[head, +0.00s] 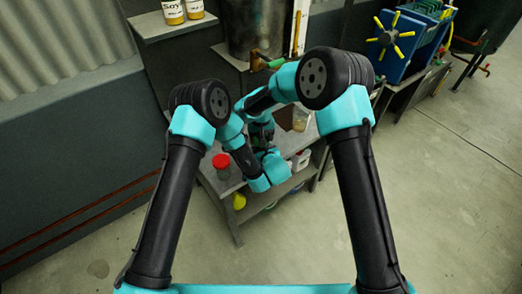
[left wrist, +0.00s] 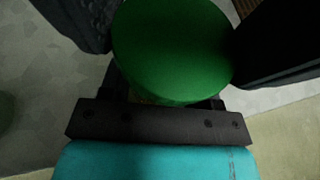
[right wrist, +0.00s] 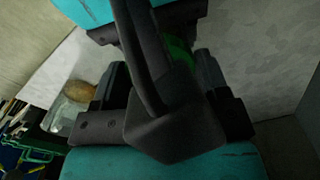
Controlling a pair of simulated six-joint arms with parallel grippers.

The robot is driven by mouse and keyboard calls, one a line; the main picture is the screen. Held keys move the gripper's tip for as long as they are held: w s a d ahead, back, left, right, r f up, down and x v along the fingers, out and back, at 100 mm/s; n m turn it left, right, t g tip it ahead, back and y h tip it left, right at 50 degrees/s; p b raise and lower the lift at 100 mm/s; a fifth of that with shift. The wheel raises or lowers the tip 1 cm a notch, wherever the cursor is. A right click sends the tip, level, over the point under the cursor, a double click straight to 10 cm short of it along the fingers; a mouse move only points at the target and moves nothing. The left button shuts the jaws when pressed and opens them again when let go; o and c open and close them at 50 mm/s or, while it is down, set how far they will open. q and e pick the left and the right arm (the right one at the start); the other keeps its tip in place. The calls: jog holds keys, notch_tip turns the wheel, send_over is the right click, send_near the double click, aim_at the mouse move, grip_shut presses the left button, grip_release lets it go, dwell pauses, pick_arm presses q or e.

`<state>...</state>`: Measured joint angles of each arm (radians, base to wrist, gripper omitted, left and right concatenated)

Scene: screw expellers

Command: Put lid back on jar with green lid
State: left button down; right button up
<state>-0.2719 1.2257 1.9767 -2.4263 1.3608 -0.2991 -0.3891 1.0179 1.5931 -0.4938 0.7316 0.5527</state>
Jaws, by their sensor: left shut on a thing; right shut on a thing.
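The green lid (left wrist: 172,48) fills the upper middle of the left wrist view, seen mostly on its flat top. A pale sliver under its near edge seems to be the jar, which is otherwise hidden. My left gripper (left wrist: 165,95) is shut, its fingers running beneath the lid, apparently on the jar. My right gripper (right wrist: 165,95) is shut too, apparently on the lid; a small green patch of the lid also shows there (right wrist: 180,48) behind a dark finger. In the head view both grippers meet above the shelf, largely hidden by my arms. Whether lid and jar touch cannot be seen.
A red-lidded jar (head: 222,165) stands on the grey shelf unit (head: 207,177), left of the grippers. A glass jar (head: 300,119) stands at the right. A blue filter press (head: 395,45) stands farther back.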

jog(key=shift+c, duration=1.2)
jog(key=shift+m, duration=1.7)
jog(key=o, duration=1)
jog(key=shift+r, duration=2.3)
